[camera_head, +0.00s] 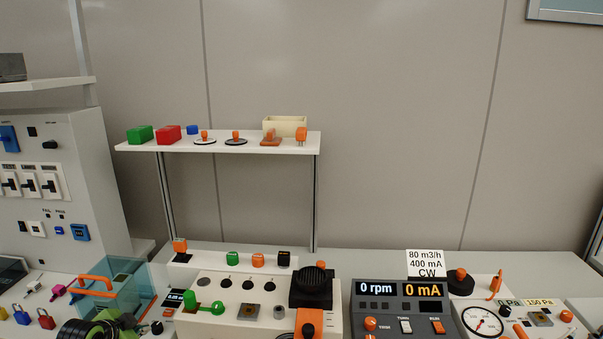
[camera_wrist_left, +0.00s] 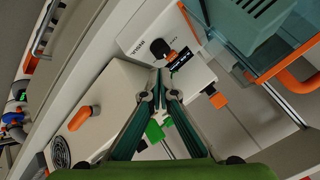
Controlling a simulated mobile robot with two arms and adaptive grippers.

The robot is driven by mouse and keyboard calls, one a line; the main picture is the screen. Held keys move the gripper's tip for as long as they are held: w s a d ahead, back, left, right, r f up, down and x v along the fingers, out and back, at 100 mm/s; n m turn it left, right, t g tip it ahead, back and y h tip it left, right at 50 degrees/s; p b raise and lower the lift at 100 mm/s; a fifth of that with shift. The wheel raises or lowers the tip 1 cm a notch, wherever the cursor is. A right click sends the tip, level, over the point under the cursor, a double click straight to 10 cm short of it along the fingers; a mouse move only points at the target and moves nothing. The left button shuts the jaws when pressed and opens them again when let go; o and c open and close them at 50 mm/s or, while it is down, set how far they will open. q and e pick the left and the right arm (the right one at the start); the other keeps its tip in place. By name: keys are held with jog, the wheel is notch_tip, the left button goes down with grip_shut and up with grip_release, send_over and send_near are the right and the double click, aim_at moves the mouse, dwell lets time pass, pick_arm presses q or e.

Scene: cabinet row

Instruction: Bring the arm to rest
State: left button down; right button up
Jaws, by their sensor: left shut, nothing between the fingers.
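My left gripper (camera_wrist_left: 160,88) shows in the left wrist view, with its teal fingers drawn together at the tips and nothing between them. It is in front of a white device with a black knob (camera_wrist_left: 170,55) and a small dark display (camera_wrist_left: 180,62). The right gripper is in neither view.
The bench holds a white panel box (camera_head: 335,319), a dark meter unit (camera_head: 385,325) and a dial gauge (camera_head: 482,321). A clear blue bin (camera_head: 128,277) with an orange handle (camera_head: 94,281) stands at left. A raised shelf (camera_head: 210,147) carries small coloured blocks.

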pick_arm(q)
jog(key=s+d+f+n+g, duration=0.1)
jog(key=s+d+f, duration=0.1)
jog(key=s+f, duration=0.75)
jog(key=s+d+f+n+g, duration=0.2)
jog(key=s+f, duration=0.5)
jog(key=f, duration=0.6)
jog(key=s+d+f+n+g, duration=0.1)
jog(key=s+d+f, duration=0.1)
jog(key=s+f, duration=0.75)
jog(key=s+d+f+g, duration=0.1)
jog(key=s+d+f, duration=0.3)
jog(key=s, duration=0.7)
jog(key=s+d+f+n+g, duration=0.1)
jog(key=s+d+f, duration=0.4)
jog(key=s, duration=0.7)
jog(key=s+d+f+n+g, duration=0.1)
jog(key=s+d+f, duration=0.3)
jog(key=s, duration=0.8)
notch_tip(320, 180, down, 2)
jog(key=shift+d+f+g, duration=0.15)
jog(key=shift+d+g, duration=0.05)
jog(key=shift+g, duration=0.4)
